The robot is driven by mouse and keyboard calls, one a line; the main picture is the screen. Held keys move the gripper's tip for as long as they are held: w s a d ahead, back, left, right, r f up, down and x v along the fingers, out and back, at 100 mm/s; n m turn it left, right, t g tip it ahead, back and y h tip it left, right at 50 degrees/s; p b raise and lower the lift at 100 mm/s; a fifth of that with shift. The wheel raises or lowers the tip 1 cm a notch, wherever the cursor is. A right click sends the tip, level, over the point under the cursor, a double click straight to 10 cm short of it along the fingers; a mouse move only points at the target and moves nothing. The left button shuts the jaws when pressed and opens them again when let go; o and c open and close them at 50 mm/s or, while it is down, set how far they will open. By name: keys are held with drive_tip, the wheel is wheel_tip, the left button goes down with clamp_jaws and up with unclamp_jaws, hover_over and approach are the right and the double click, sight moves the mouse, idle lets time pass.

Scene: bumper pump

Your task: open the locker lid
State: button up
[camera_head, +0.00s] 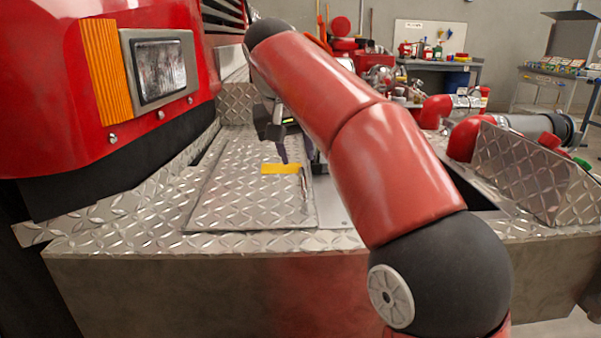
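The locker lid appears to be the flat diamond-plate panel (235,195) in the middle of the metal bumper. It lies flat or nearly so, with a yellow label (281,169) near its right edge and a small slot or latch (303,181) beside the label. My gripper (284,154) hangs from above over the lid's far right part, just behind the label. A dark finger points down; my red arm partly hides the rest of the gripper. I cannot tell whether it touches the lid, or whether the fingers are apart.
The red truck front with its headlight (161,70) rises at the left. To the right, a tilted diamond-plate panel (521,172) stands by a dark opening (480,196), with red-ended pipes (470,138) behind. A workbench (440,65) and shelf stand farther back.

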sight(303, 176)
drive_tip(key=b+x, duration=0.1)
drive_tip(key=x, duration=0.4)
drive_tip(key=shift+w+f, duration=0.1)
drive_tip(key=shift+f, duration=0.2)
clamp_jaws()
drive_tip(key=shift+d, duration=0.1)
